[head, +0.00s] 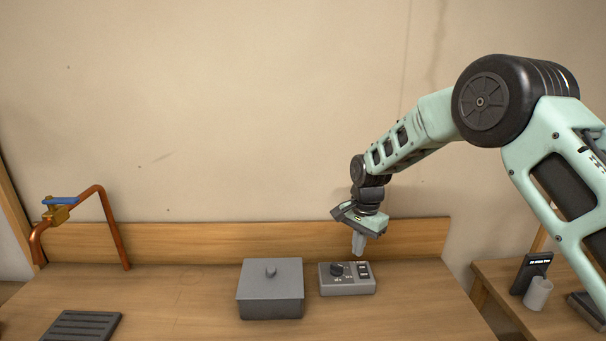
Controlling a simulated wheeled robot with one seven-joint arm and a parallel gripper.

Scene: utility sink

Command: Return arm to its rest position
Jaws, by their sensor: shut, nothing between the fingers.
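My arm reaches in from the right side of the head view, bent at a dark elbow joint. My gripper (358,246) points down over the back of the wooden counter (190,300). It is shut and empty. Its fingertips are above the back part of a small grey control box (348,287) with a dark knob and a switch; I cannot tell the exact gap between them.
A grey lidded box (270,296) stands left of the control box. A copper pipe (108,225) with a blue-handled valve (60,207) and a dark slotted drain plate (75,326) are at left. A side table at right holds a dark device (531,272) and a light cup (538,294).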

